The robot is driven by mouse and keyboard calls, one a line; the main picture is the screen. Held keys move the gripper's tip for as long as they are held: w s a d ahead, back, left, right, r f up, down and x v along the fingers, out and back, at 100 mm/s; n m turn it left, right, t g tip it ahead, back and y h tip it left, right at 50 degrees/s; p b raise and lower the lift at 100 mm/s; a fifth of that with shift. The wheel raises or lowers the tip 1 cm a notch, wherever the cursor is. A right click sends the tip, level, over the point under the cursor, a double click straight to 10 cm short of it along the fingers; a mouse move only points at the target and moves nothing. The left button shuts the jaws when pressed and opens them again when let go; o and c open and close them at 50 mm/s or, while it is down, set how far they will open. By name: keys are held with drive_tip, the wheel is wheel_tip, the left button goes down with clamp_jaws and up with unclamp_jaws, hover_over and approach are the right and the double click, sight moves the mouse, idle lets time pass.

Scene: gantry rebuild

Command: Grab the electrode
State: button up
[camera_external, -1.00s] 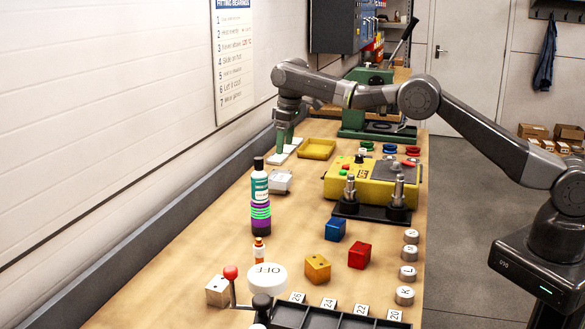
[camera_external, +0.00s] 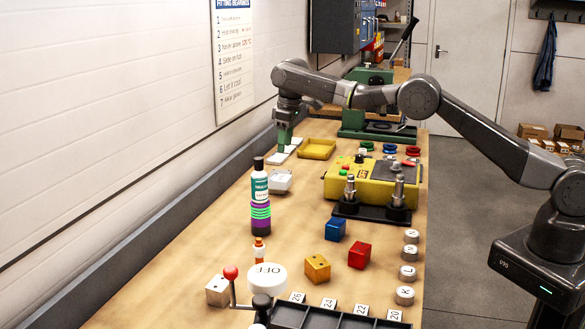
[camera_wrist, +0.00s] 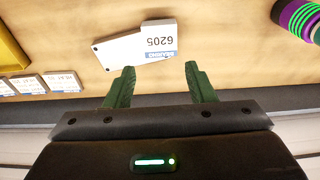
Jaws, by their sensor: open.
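I cannot make out anything that is clearly an electrode in either view. My gripper (camera_external: 284,141) is over the far left of the bench near the wall. In the wrist view my gripper (camera_wrist: 160,72) has its two green fingers spread wide, with nothing held between them. A white box marked 6205 (camera_wrist: 142,45) lies just beyond the fingertips in the wrist view.
A bottle (camera_external: 260,190) with purple and green rings stands nearer the camera. A yellow tray (camera_external: 330,144) and yellow machine (camera_external: 376,190) lie to the right. Small white boxes (camera_wrist: 62,80) show left in the wrist view. The wall edges the left side; bare bench shows around the bottle.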

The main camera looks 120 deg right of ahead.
drive_tip(key=w+a+r+m+t+h, duration=0.1)
drive_tip(key=w+a, duration=0.2)
drive_tip(key=w, duration=0.2)
drive_tip(key=w+a+h, duration=0.1)
drive_tip(key=w+a, duration=0.2)
drive_tip(key=w, duration=0.3)
drive_tip(key=n+t+y+b, duration=0.1)
drive_tip(key=n+t+b, duration=0.1)
drive_tip(key=n+b, duration=0.35)
hover_over(259, 242)
drive_tip(key=s+a, duration=0.2)
drive_tip(key=s, duration=0.3)
drive_tip(key=p+x, duration=0.1)
drive_tip(key=x, duration=0.5)
drive_tip(key=p+x, duration=0.1)
drive_tip(key=x, duration=0.5)
drive_tip(key=shift+w+d+f, duration=0.2)
drive_tip(key=shift+w+d, duration=0.1)
drive_tip(key=shift+w, duration=0.05)
clamp_jaws()
